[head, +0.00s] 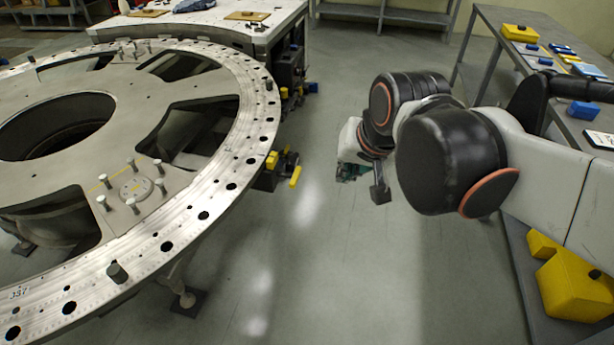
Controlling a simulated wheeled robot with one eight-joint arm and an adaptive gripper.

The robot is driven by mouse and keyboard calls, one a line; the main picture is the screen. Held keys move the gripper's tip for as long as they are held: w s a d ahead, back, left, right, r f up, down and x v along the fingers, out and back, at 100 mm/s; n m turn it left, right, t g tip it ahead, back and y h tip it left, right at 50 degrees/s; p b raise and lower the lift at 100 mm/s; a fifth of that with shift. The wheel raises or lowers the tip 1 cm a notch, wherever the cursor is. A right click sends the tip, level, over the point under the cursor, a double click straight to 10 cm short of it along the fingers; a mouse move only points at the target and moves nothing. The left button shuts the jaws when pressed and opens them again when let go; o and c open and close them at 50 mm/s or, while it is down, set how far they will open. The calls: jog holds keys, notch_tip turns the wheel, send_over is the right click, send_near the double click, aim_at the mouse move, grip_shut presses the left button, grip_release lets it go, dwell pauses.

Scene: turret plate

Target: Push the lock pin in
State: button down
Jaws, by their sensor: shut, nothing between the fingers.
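A large round metal turret plate (228,174), with a ring of holes along its rim, fills the left. At its right edge is a black bracket with a yellow handle (295,176) and a yellow block (271,160); I cannot tell for sure whether this holds the lock pin. A dark peg (117,272) stands upright on the near rim. My gripper (380,193) is over open floor to the right of the plate, pointing down, shut and empty. It is apart from the plate and the bracket. My arm partly hides it.
A grey bench (490,50) on the right carries a yellow box (520,33), blue boxes and small parts. A yellow case (572,288) lies low at the right. A white workbench (215,22) stands behind the plate. The floor between plate and arm is clear.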

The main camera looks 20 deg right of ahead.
aim_at(287, 176)
jog(key=w+d+f+m+g+y, duration=0.15)
jog(key=w+f+m, duration=0.35)
jog(key=w, duration=0.5)
jog(key=w+d+f+m+g, duration=0.1)
jog(key=w+d+f+m, duration=0.2)
jog(key=w+m, duration=0.5)
jog(key=w+d+f+m+y, duration=0.1)
jog(key=w+d+f+m, duration=0.1)
jog(key=w+f, duration=0.4)
jog(key=w+d+f+m+g+y, duration=0.1)
jog(key=w+f+m, duration=0.3)
jog(key=f, duration=0.8)
jog(key=w+d, duration=0.1)
jog(key=w, duration=0.1)
jog(key=shift+w+d+f+m, duration=0.25)
jog(key=shift+w+m, duration=0.05)
jog(key=shift+m, duration=0.1)
jog(key=shift+g, duration=0.25)
jog(key=w+a+f+b, duration=0.4)
jog(key=a+f, duration=0.2)
jog(key=f, duration=0.3)
jog(key=shift+a, duration=0.4)
